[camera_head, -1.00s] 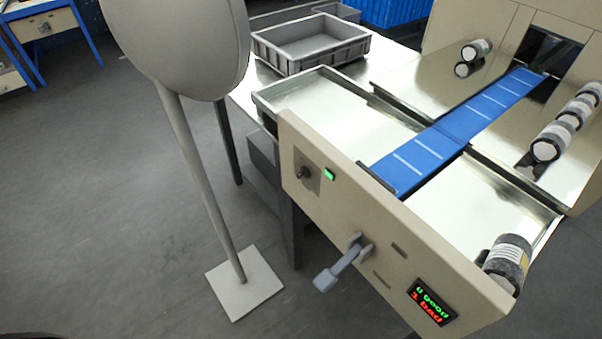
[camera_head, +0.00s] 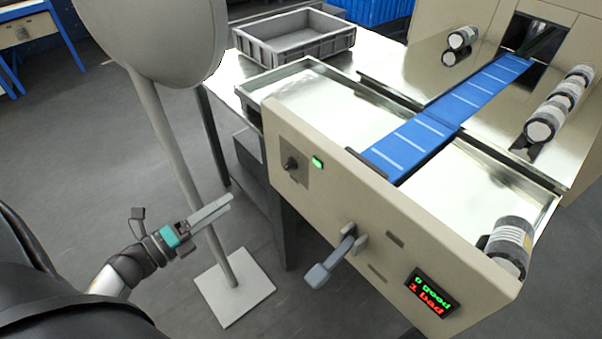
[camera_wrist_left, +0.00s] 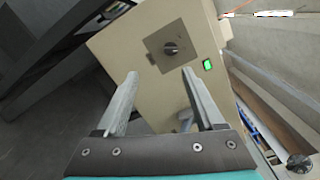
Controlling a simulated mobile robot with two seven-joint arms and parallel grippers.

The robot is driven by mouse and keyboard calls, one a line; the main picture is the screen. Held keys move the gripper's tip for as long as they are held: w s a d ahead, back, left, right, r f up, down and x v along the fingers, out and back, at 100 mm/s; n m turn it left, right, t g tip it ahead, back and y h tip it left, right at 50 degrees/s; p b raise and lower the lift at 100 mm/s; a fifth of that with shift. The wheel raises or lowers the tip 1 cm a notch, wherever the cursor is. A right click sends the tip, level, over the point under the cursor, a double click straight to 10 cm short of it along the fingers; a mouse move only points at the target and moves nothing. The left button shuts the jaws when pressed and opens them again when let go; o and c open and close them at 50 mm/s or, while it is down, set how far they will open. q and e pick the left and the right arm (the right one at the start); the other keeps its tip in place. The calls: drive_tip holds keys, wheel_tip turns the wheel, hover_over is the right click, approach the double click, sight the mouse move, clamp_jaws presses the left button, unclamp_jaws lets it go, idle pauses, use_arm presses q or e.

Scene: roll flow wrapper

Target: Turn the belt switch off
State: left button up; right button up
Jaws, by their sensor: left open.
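The belt switch (camera_head: 291,164) is a dark rotary knob on a grey square plate at the left of the beige front panel. A green lit indicator (camera_head: 318,162) sits just right of it. In the left wrist view the knob (camera_wrist_left: 171,48) shows ahead, beyond the fingertips, with the green light (camera_wrist_left: 207,65) to its right. My left gripper (camera_head: 228,205) is left of the panel, apart from the switch and lower in the picture. Its two fingers are apart and empty in the left wrist view (camera_wrist_left: 160,75). My right gripper is not in view.
A grey lever (camera_head: 330,262) sticks out of the panel, right of the switch. A stand with a round board (camera_head: 160,40) and a pole rises at the left. The blue belt (camera_head: 420,135), a roll (camera_head: 511,245) and a display (camera_head: 432,292) are farther right.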

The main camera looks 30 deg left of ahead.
use_arm(q)
drive_tip(key=r+m+h, duration=0.1)
drive_tip(key=m, duration=0.1)
drive_tip(key=b, duration=0.2)
approach(285, 167)
drive_tip(key=x, duration=0.8)
drive_tip(key=shift+w+d, duration=0.2)
drive_tip(key=shift+w, duration=0.05)
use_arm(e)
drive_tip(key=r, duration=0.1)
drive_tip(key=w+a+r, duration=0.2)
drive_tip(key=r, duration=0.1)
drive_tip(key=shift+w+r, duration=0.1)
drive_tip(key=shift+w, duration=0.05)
use_arm(q)
clamp_jaws()
